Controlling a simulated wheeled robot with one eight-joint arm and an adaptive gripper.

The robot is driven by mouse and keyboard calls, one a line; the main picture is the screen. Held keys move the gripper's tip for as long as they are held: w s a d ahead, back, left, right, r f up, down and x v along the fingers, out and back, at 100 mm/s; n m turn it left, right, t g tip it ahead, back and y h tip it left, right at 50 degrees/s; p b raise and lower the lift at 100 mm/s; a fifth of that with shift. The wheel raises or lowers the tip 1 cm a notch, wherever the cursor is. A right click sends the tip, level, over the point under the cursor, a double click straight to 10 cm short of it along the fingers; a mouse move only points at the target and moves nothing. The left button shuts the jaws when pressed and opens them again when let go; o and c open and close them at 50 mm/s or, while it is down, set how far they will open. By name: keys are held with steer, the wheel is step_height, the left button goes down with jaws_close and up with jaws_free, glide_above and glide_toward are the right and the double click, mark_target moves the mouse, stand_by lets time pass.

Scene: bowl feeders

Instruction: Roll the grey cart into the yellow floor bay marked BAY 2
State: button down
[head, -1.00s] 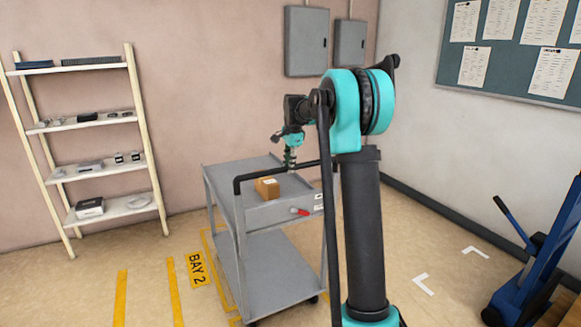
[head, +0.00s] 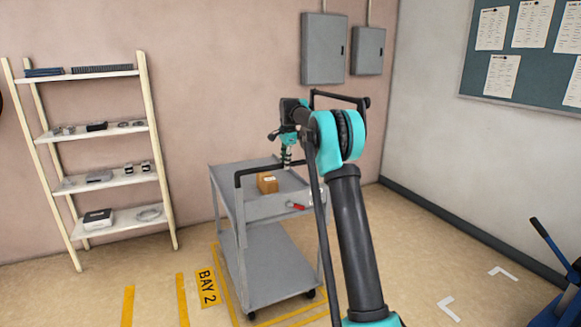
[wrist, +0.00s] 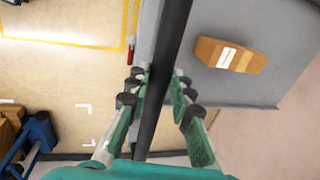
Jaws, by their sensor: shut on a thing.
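The grey cart (head: 268,267) has two shelves and stands upright on casters near the pink wall in the head view. A cardboard box (head: 266,182) lies on its top, also seen in the wrist view (wrist: 231,55). My gripper (head: 287,163) is at the cart's black handle bar (head: 243,177). In the wrist view my gripper's fingers (wrist: 158,88) lie on both sides of the bar (wrist: 169,45), shut on it. The BAY 2 label (head: 206,287) is on the floor left of the cart.
A shelf rack (head: 113,207) stands at the left wall. A blue pallet truck (head: 560,275) is at the far right, also in the wrist view (wrist: 38,132). White corner marks (head: 448,308) lie on open floor to the right. Grey boxes (head: 324,48) hang on the wall.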

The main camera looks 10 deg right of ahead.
steer(key=shift+w+a, duration=0.2)
steer(key=shift+w, duration=0.55)
steer(key=shift+w+a, duration=0.15)
steer(key=shift+w, duration=0.55)
steer(key=c, duration=1.3)
jaws_free()
steer(key=shift+c, duration=0.2)
steer(key=shift+r, duration=0.1)
step_height(320, 180, up, 12)
steer(key=s, duration=0.2)
steer(key=shift+s+d, duration=0.15)
steer(key=shift+d, duration=0.25)
